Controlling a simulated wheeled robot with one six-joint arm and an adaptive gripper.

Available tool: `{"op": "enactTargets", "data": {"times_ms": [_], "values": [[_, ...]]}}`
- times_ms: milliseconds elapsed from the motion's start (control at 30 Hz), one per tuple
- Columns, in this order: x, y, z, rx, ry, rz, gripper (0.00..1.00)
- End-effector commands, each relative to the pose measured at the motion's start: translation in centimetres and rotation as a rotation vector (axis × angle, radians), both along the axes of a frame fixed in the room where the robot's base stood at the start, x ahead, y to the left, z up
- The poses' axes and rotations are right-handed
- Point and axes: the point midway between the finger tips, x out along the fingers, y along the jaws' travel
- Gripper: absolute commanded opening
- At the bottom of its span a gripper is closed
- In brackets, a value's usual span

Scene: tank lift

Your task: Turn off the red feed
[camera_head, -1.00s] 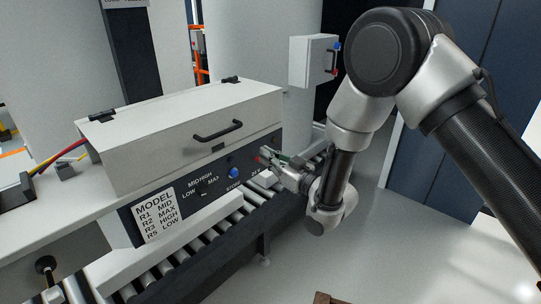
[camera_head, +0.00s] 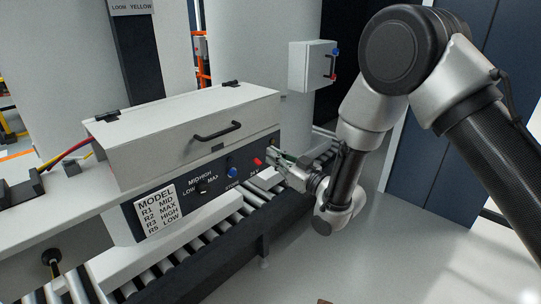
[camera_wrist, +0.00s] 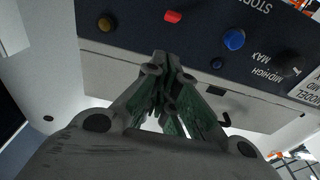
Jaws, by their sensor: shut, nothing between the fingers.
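A red button (camera_head: 257,161) sits on the dark front panel (camera_head: 160,190) of a white lidded box, right of a blue button (camera_head: 232,172) and a black selector (camera_head: 202,190) with LOW, MID, HIGH and MAX labels. The red button (camera_wrist: 172,16) shows near the top of the wrist view, apart from the fingertips in the picture. My gripper (camera_head: 276,157) is at the panel's right end, shut and empty. In the wrist view its fingertips (camera_wrist: 168,58) meet below the red button. Whether they touch the panel cannot be told.
A roller conveyor (camera_head: 230,229) runs in front of the box. A small white box (camera_head: 299,70) with a handle and blue and red buttons is on the pillar. Red, yellow and other cables (camera_head: 75,146) run at the left. Open floor (camera_head: 380,250) lies at the right.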

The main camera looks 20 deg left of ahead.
Motion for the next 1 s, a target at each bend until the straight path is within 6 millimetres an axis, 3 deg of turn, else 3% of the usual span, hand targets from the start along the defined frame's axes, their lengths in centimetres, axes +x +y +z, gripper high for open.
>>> {"op": "enactTargets", "data": {"times_ms": [433, 867, 1000], "values": [[-2.0, -4.8, -4.3, -0.002, 0.0, -0.001, 0.0], [-2.2, -5.2, -4.6, 0.0, 0.0, -0.001, 0.0], [-2.1, -5.1, -6.7, -0.081, 0.035, -0.001, 0.0]]}}
